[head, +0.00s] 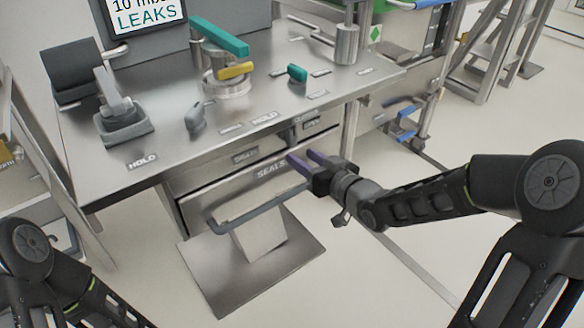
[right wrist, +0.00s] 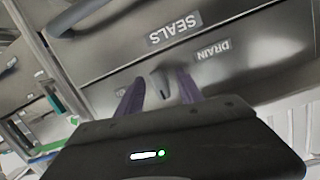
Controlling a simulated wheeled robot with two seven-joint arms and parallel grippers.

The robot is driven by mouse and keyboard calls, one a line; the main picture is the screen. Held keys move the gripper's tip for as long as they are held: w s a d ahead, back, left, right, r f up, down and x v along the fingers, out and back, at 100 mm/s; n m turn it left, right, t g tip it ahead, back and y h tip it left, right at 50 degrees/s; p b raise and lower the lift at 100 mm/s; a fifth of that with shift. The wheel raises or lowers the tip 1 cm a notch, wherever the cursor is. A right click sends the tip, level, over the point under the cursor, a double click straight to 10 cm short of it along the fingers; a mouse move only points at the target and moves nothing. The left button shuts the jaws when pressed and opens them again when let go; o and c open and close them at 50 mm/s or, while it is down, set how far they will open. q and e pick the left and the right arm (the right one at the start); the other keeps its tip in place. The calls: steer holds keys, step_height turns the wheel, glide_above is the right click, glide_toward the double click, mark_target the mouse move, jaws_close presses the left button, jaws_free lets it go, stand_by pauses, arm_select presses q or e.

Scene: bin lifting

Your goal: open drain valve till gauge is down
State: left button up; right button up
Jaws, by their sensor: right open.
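The label "DRAIN" (right wrist: 212,50) is on the steel front panel in the right wrist view. A small dark lever (right wrist: 161,84) beside it shows between my right gripper's fingers and looks like the drain valve. I cannot tell whether the fingers touch it. My right gripper (head: 307,160) is open, its purple fingers pointing at the panel under the bench top in the head view. My left arm shows at the lower left, but its gripper is out of view. I cannot make out a gauge; a screen (head: 145,12) reading "LEAKS" is cut off at the top.
The floor at right is mostly clear.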

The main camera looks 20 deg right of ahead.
mark_target(294, 134)
arm_select(q)
step_height(294, 134, down, 6)
steer(key=b, duration=0.3)
steer(key=shift+w, duration=0.15)
arm_select(e)
steer(key=r, duration=0.1)
steer(key=d+r+n+t+y, duration=0.1)
steer(key=r+n, duration=0.1)
steer(key=shift+w+d+r+t, duration=0.1)
steer(key=shift+d+r+t, duration=0.05)
steer(key=shift+d+t, duration=0.15)
steer(key=b+x, duration=0.2)
steer(key=x, duration=0.5)
steer(key=shift+w+a, duration=0.2)
steer(key=shift+w, duration=0.2)
arm_select(q)
steer(key=shift+w+a+f, duration=0.1)
steer(key=shift+a+f, duration=0.05)
steer(key=shift+f, duration=0.3)
steer(key=shift+w+a+f, duration=0.1)
steer(key=shift+f, duration=0.3)
arm_select(e)
steer(key=shift+c, duration=0.2)
jaws_close()
